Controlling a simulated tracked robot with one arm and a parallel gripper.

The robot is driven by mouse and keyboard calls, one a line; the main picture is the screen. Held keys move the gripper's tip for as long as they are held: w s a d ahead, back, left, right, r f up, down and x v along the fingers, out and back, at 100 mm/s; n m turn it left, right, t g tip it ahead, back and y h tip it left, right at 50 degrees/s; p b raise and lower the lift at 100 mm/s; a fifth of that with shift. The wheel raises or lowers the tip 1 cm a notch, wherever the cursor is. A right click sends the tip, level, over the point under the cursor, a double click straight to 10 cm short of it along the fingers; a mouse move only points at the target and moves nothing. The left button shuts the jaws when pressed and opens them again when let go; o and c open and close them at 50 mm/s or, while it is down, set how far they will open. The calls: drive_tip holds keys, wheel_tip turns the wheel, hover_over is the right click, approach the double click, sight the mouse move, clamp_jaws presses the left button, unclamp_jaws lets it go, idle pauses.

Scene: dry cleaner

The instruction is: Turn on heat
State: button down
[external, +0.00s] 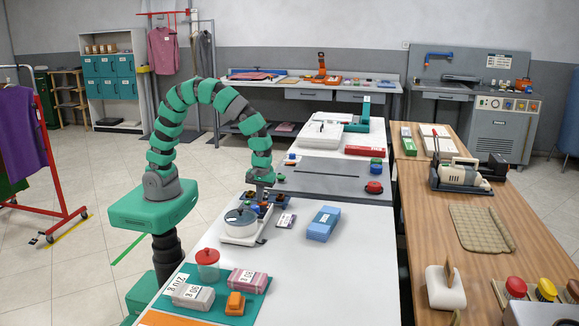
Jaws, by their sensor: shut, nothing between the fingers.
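My gripper (261,191) points down at the end of my green arched arm, at the back edge of the white table. It is shut and empty, just above a dark block with small coloured knobs or buttons (281,197). I cannot tell whether it touches them. A white hotplate-like unit (241,238) with a lidded glass pot (240,221) stands in front of the gripper. Which control is for heat is too small to read. A grey machine (503,122) at the back right has a panel with small round controls.
A blue stack (323,223) and a labelled card (286,220) lie right of the pot. A red-lidded jar (207,264) and labelled packs stand in front. A grey flat surface (325,172) with a red knob (374,187) lies beyond. Red, yellow and green push buttons (516,287) stand at lower right.

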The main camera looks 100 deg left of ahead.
drive_tip(key=shift+w, duration=0.2)
drive_tip(key=shift+w+r+p, duration=0.1)
drive_tip(key=shift+w+p, duration=0.25)
drive_tip(key=shift+w, duration=0.25)
wheel_tip(320, 180, up, 14)
drive_tip(key=w+p, duration=0.1)
drive_tip(key=p, duration=0.1)
drive_tip(key=shift+w, duration=0.35)
idle(0.4)
